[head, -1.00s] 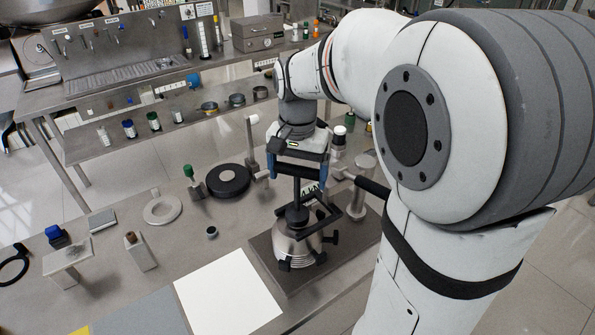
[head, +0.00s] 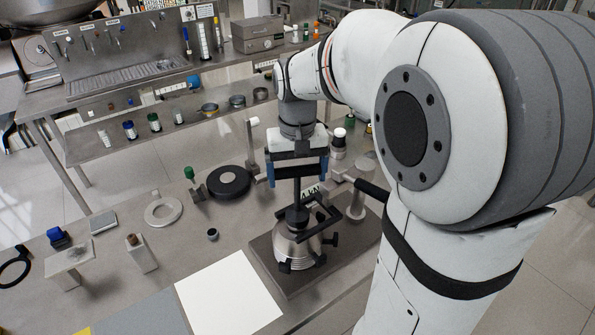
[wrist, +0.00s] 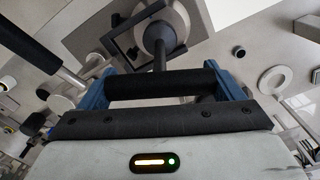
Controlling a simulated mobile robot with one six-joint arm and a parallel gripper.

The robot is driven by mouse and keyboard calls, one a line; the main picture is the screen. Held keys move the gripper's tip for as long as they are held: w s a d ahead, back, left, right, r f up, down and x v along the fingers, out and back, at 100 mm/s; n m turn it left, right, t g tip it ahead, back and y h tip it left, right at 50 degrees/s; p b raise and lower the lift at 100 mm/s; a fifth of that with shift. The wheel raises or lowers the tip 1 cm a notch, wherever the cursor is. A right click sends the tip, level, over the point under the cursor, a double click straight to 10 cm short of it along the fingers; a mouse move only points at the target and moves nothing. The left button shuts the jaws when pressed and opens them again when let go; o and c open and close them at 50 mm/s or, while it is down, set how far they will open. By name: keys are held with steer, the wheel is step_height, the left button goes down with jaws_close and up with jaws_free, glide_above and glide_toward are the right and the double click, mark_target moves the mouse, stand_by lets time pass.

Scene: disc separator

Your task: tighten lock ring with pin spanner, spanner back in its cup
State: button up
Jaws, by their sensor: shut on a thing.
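My gripper (head: 298,178) is shut on the black crossbar handle of the pin spanner (head: 297,195). The spanner stands upright, its shaft running down to the dark top of the silver separator bowl (head: 292,250). In the wrist view the crossbar (wrist: 160,85) lies between the blue fingers, and the shaft leads to a dark round hub (wrist: 165,38). The lock ring and the spanner's pins are hidden, so I cannot tell how they sit. The bowl rests on a dark square base plate (head: 268,262).
A black frame (head: 325,215) stands close around the bowl top, and a black-handled bar (head: 372,190) is to its right. A small dark cup (head: 212,234), a black disc (head: 229,182) and a pale ring (head: 163,210) lie left.

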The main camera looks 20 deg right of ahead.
steer(key=n, duration=0.4)
steer(key=shift+n, duration=0.4)
steer(key=n, duration=0.5)
steer(key=shift+a, duration=0.1)
steer(key=n, duration=0.5)
steer(key=shift+s+f, duration=0.1)
steer(key=shift+f, duration=0.35)
